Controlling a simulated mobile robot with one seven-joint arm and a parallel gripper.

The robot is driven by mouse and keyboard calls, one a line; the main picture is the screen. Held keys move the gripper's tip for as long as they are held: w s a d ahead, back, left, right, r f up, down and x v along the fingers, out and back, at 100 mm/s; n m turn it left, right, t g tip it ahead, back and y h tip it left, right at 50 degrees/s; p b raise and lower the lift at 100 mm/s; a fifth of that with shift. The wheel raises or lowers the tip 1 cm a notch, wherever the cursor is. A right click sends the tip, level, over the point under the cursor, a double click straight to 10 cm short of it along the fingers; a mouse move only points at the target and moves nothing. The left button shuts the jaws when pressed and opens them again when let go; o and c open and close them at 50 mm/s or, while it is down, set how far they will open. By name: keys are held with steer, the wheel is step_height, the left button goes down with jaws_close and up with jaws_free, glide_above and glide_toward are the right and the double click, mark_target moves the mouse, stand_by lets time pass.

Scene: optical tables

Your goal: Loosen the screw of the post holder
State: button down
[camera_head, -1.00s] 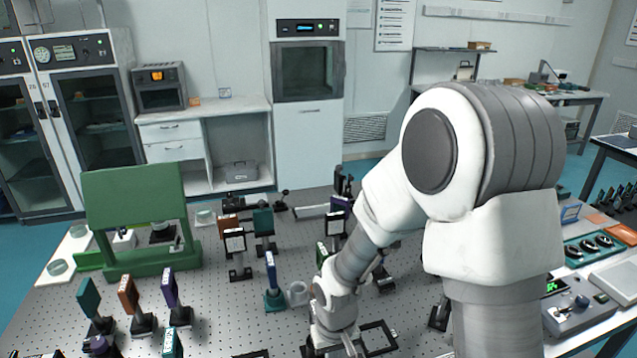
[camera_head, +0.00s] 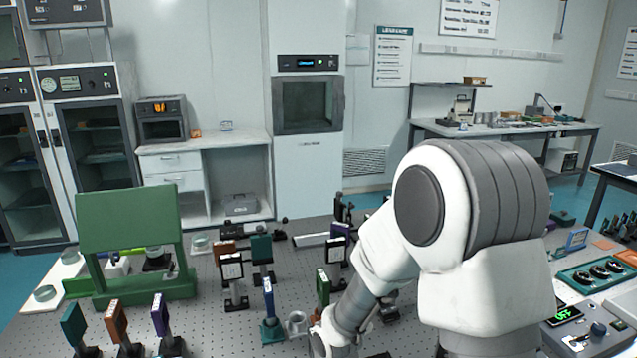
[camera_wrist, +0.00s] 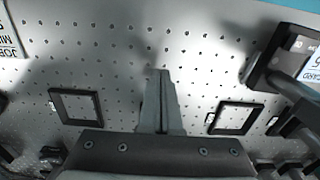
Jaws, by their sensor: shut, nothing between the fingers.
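In the head view several mounted optics stand upright on posts on the perforated optical table (camera_head: 222,335). My gripper is below the head view's bottom edge.
Black square frames lie left (camera_wrist: 78,105) and right (camera_wrist: 236,117) of my fingers in the wrist view. A green stand (camera_head: 130,220) is at the table's left, a control box with a green display (camera_head: 566,315) at right. The tabletop ahead of the fingertips is clear.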

steer(key=shift+w+a, duration=0.2)
steer(key=shift+w, duration=0.15)
stand_by(0.5)
steer(key=shift+a+b, duration=0.45)
steer(key=shift+b, duration=0.35)
steer(key=shift+s, duration=0.15)
steer(key=shift+s+d+r, duration=0.1)
steer(key=shift+s+r, duration=0.05)
steer(key=shift+s, duration=0.2)
step_height(320, 180, up, 6)
steer(key=p, duration=0.4)
steer(key=shift+p, duration=0.3)
steer(key=shift+d+f+b, duration=0.1)
steer(key=shift+f+b, duration=0.15)
steer(key=shift+b, duration=0.4)
steer(key=shift+b, duration=0.55)
steer(key=shift+d+r+b, duration=0.1)
steer(key=shift+r+b, duration=0.25)
steer(key=shift+b, duration=0.7)
